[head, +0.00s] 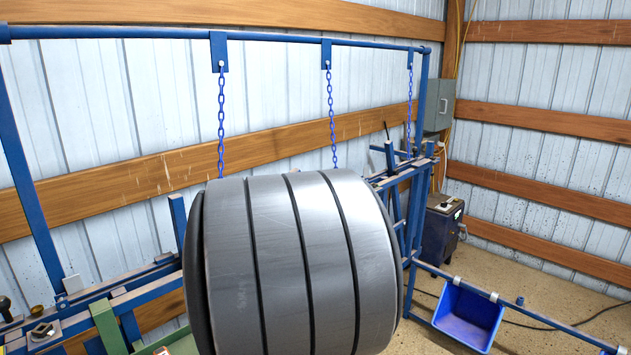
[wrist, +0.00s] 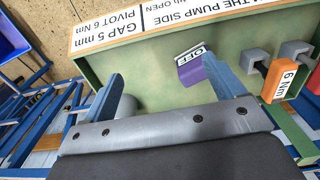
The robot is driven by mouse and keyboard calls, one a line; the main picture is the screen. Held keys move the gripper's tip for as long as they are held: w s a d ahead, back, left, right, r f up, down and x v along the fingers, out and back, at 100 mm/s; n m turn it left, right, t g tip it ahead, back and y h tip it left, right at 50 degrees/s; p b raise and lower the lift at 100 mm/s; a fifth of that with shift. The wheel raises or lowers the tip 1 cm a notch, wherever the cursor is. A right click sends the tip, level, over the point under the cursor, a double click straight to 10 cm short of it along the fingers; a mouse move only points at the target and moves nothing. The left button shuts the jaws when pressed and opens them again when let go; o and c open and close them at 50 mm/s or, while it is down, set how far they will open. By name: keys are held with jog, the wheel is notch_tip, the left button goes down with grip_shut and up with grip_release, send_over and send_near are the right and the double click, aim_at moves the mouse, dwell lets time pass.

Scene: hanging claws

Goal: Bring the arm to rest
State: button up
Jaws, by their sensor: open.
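My gripper (wrist: 162,69) is open in the wrist view, with its two blue fingers apart and nothing held between them. It is over a green tray or panel (wrist: 146,62). A purple block with a white label (wrist: 186,72) is by the right fingertip; I cannot tell whether they touch. In the head view a large grey ribbed cylinder, apparently part of my arm, fills the lower middle and my gripper does not show there.
An orange piece labelled 6 Nm (wrist: 281,80) is at the right in the wrist view. Blue chains (head: 221,120) hang from a blue overhead rail (head: 275,38). A blue bin (head: 468,318) hangs at the lower right. A dark machine (head: 438,230) stands by the wall.

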jog(key=w+a+r+n, duration=0.1)
jog(key=a+r, duration=0.4)
jog(key=a, duration=0.7)
jog(key=a+r+n, duration=0.1)
jog(key=a+r, duration=0.4)
jog(key=a, duration=0.6)
jog(key=s+a+r+n, duration=0.1)
jog(key=s+a+r, duration=0.2)
jog(key=a, duration=0.6)
jog(key=s+a+r+n, duration=0.1)
jog(key=s+a+r, duration=0.3)
jog(key=s+a, duration=0.4)
jog(key=shift+s+a+r+n, duration=0.2)
jog(key=shift+s+a+n, duration=0.1)
jog(key=shift+a, duration=0.4)
jog(key=shift+o, duration=0.2)
jog(key=shift+o, duration=1.2)
jog(key=shift+d, duration=0.1)
